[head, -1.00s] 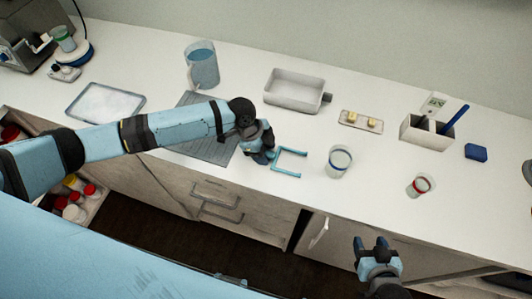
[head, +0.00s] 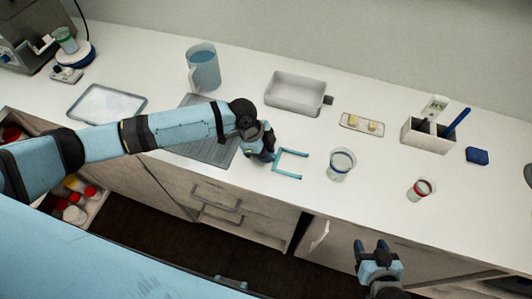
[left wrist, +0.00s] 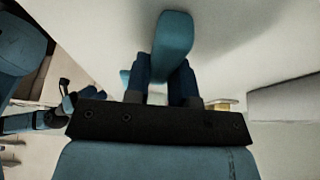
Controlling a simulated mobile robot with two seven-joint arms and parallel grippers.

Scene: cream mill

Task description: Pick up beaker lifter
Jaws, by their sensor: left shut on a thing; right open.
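The beaker lifter is a light blue, U-shaped frame (head: 291,176) with its open side to the right, over the counter just left of a glass beaker (head: 341,164). My left gripper (head: 270,157) is at the lifter's left end and shut on it. In the left wrist view the fingers (left wrist: 170,88) close on a teal piece (left wrist: 173,42), the lifter's handle. I cannot tell whether the lifter touches the counter. My right gripper (head: 373,251) is open and empty in front of the counter's front edge.
A red-banded beaker (head: 420,189) stands to the right. Behind are a white tray (head: 296,92), a small plate with yellowish pieces (head: 361,124), a pen holder (head: 427,135), a blue block (head: 477,155) and a water jug (head: 203,67). A grey mat (head: 214,152) lies beneath my left arm.

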